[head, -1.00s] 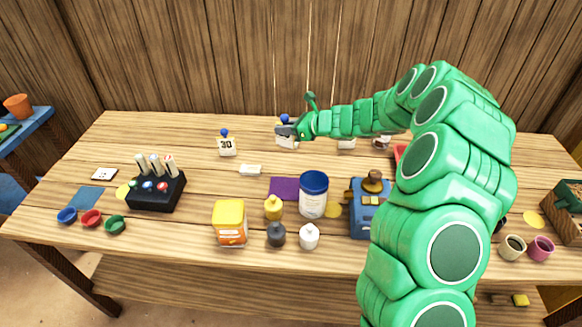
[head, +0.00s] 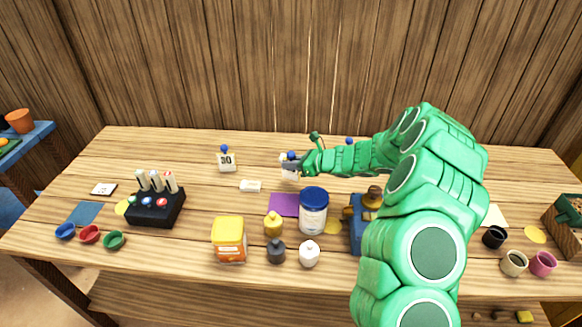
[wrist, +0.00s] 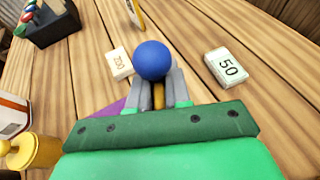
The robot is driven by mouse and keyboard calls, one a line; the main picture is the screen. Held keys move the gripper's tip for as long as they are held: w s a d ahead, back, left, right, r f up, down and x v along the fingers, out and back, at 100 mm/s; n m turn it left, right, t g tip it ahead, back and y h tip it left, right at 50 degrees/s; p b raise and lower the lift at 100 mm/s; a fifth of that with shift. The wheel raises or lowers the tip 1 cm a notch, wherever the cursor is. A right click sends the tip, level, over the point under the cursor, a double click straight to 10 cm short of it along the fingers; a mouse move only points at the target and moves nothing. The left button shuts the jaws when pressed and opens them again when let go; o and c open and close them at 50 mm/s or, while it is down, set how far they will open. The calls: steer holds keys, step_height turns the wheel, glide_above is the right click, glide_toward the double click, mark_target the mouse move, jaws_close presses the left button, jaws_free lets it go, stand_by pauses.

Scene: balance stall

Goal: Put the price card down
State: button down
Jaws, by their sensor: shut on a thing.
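The price card (head: 290,176) is a small white card with a blue ball knob on top. My gripper (head: 291,165) is shut on it just below the knob. In the wrist view the blue knob (wrist: 153,60) sits at the tips of my gripper (wrist: 160,90), hiding most of the card. The held card is right of the standing "30" price card (head: 226,161) and behind the purple mat (head: 283,204). I cannot tell whether its lower edge touches the table.
A white "200" block (wrist: 119,63) and a white "50" block (wrist: 230,67) lie either side of the knob. A blue-lidded jar (head: 313,213) and a yellow-lidded tub (head: 229,240) stand nearer the front. Bare wood shows between the "30" card and my gripper.

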steer(key=shift+f, duration=0.75)
steer(key=shift+f, duration=0.1)
steer(key=c, duration=1.1)
jaws_free()
steer(key=shift+s+d+r, duration=0.1)
steer(key=shift+d+r, duration=0.2)
steer(key=shift+d, duration=0.15)
steer(key=v, duration=1.1)
steer(key=shift+s, duration=0.1)
